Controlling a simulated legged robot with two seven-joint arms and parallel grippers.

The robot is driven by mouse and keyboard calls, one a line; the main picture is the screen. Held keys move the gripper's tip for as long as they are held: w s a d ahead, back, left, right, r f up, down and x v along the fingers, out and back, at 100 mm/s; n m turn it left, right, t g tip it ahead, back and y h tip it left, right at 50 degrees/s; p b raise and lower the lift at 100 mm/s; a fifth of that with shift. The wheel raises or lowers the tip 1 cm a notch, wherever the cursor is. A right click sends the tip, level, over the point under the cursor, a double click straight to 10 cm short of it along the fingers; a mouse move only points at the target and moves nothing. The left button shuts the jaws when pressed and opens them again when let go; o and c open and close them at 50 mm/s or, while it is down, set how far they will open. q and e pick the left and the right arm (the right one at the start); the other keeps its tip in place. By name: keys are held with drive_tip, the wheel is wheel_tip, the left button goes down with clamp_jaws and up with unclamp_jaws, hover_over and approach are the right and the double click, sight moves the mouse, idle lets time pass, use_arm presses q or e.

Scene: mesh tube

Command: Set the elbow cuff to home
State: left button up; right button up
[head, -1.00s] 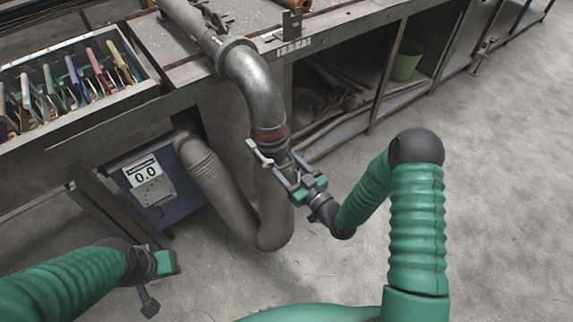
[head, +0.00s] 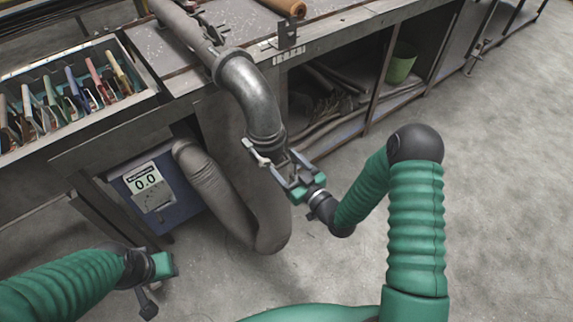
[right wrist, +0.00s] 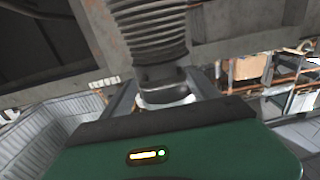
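The grey metal elbow (head: 254,98) curves down from the pipe on the bench. The elbow cuff (right wrist: 163,94) is a smooth collar at the end of the ribbed grey hose (head: 215,195); in the head view it is largely hidden by my right gripper (head: 277,164). In the right wrist view the gripper's fingers (right wrist: 163,98) lie on both sides of the collar and appear closed on it. The collar meets the lower end of the elbow, with no red-brown band showing. My left gripper (head: 157,280) hangs low at left, away from the hose; its opening is unclear.
A blue unit (head: 172,208) with a display reading 0.0 (head: 147,183) stands under the bench (head: 130,130). A tray (head: 140,92) of several coloured-handled tools sits on the bench at left. A green bucket (head: 401,65) stands on the lower shelf. The floor at right is clear.

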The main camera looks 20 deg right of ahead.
drive_tip(key=v, duration=1.6)
drive_tip(key=shift+s+d, duration=0.15)
drive_tip(key=shift+s, duration=0.25)
wheel_tip(320, 180, up, 3)
drive_tip(key=w+d+g+h+p, duration=0.2)
drive_tip(key=w+g+h+p, duration=0.1)
drive_tip(key=g+h+p, duration=0.45)
drive_tip(key=s+a+r+m+g+y+p, duration=0.1)
drive_tip(key=s+a+r+m+g+p, duration=0.2)
drive_tip(key=s+r+g, duration=0.4)
drive_tip(key=s+a+r+m, duration=0.1)
drive_tip(key=s+r, duration=0.1)
drive_tip(key=s, duration=0.1)
drive_tip(key=shift+a, duration=0.35)
